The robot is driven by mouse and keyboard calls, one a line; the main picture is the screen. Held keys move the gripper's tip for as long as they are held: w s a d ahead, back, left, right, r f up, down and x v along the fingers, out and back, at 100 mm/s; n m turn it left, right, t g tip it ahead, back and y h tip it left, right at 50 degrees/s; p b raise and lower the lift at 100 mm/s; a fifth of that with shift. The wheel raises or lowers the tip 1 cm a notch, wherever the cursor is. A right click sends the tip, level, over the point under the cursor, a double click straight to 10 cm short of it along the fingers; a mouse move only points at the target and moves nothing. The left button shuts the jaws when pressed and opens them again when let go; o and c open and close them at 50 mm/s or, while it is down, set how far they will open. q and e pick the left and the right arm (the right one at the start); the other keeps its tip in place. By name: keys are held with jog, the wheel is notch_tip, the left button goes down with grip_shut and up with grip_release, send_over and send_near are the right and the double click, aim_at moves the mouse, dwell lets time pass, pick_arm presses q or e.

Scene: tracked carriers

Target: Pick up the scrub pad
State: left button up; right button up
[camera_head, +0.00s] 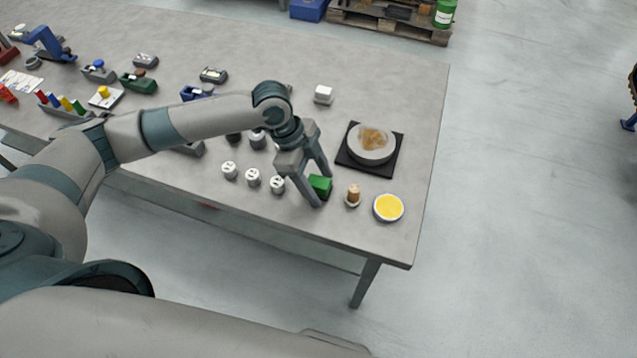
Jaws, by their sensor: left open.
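A small green block, which looks like the scrub pad (320,184), lies near the front edge of the grey table (420,150), towards its right end. My left gripper (322,189) points down at it with its jaws open. One finger is on the near side of the pad and the other on the far side. I cannot tell whether either finger touches it. The fingers hide part of the pad. My right gripper is not in view.
A cork-like piece (353,194) and a yellow-filled round dish (388,207) stand just right of the pad. A plate (372,155) on a black square lies behind them. Several white-topped weights (253,178) stand left. A white block (323,94) stands farther back.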

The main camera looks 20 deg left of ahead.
aim_at(322, 184)
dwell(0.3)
pick_arm(q)
jog(key=c, duration=1.2)
jog(key=shift+o, duration=0.2)
jog(key=shift+r, duration=0.1)
jog(key=shift+r+b, duration=0.35)
jog(key=shift+r, duration=0.15)
jog(key=r, duration=0.1)
jog(key=r+b, duration=0.1)
jog(key=d+r, duration=0.1)
jog(key=shift+s+r, duration=0.15)
jog(key=shift+s, duration=0.1)
jog(key=s+d+r+b, duration=0.3)
jog(key=s+d+r, duration=0.2)
jog(key=d, duration=0.4)
jog(key=shift+s+r, duration=0.2)
jog(key=shift+r, duration=0.6)
